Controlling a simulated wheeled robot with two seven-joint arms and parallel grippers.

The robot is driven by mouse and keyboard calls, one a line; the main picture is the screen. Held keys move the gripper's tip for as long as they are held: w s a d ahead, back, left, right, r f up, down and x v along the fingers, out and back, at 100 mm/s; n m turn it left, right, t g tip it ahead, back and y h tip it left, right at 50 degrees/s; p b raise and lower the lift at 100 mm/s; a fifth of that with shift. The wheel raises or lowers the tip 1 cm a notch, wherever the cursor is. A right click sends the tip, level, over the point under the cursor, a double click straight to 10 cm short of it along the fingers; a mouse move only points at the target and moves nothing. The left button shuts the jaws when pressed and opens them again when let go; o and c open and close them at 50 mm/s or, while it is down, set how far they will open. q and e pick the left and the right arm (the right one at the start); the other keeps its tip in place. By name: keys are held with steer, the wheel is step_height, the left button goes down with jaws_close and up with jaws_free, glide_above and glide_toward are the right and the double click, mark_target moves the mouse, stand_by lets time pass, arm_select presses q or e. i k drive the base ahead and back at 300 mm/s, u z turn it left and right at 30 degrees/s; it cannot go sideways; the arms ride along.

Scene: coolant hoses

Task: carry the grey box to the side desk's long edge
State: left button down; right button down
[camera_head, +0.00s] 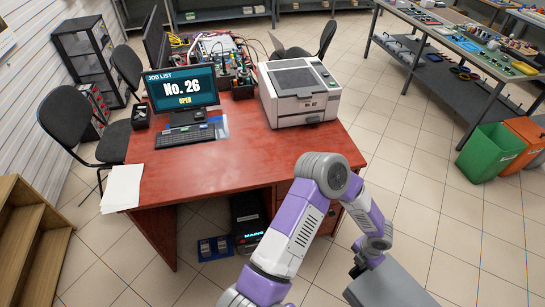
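The grey box (392,287) is at the bottom edge of the head view, right of the middle, and partly cut off by the frame. My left arm, purple and white, comes up from the bottom and bends down to the right. My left gripper (362,267) is at the box's far left edge, its dark fingers against the rim and seemingly shut on it. No support shows under the visible part of the box. My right gripper is out of view. A red-topped desk (235,165) stands ahead to the left, apart from the box; the view does not label it the side desk.
The desk bears a printer (300,92), a monitor (182,88), a keyboard (185,136) and papers (122,187). A grey workbench (440,40) and green bin (490,152) stand at right. Wooden steps (30,240) are at left. Tiled floor right of the desk is clear.

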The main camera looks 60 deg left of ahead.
mark_target(233, 161)
steer(key=u, duration=2.4)
steer(key=i, duration=0.4)
steer(key=z, duration=0.35)
